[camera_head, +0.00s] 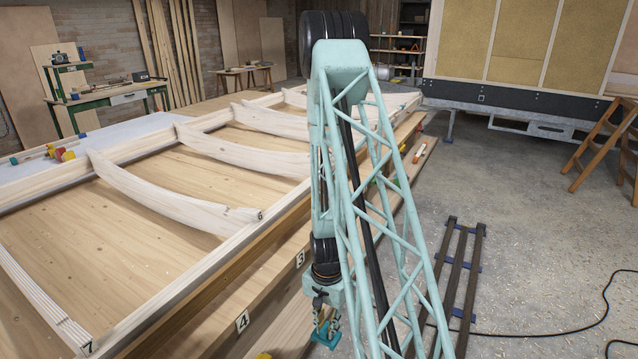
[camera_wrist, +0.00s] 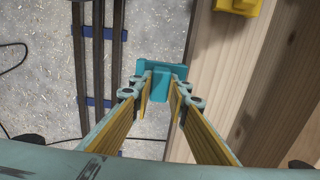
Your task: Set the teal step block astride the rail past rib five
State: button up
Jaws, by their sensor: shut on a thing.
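The teal step block (camera_head: 327,335) is held by my gripper (camera_head: 326,319), low and near the bottom middle of the head view. In the wrist view the teal block (camera_wrist: 165,73) sits between the fingertips of my gripper (camera_wrist: 160,88), which are shut on it. There it appears above the concrete floor, beside the timber edge. The pale rail (camera_head: 200,270) runs along the near side of a timber frame. Curved rib 6 (camera_head: 170,203) and rib 7 (camera_head: 38,300) meet it. I cannot make out a label for rib five; my arm covers part of that stretch.
A timber ledge (camera_wrist: 225,80) lies right of the block, with a yellow block (camera_wrist: 238,5) on it. Labels 3 (camera_head: 300,259) and 4 (camera_head: 242,321) mark its side. Dark floor bars (camera_head: 460,280) and a black cable (camera_head: 575,330) lie on the floor. A sawhorse (camera_head: 605,150) stands right.

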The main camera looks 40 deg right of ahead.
aim_at(326, 327)
jog(key=shift+r, duration=0.2)
notch_tip(326, 327, up, 4)
jog(key=p, duration=0.6)
jog(key=shift+f, duration=0.2)
dwell(0.5)
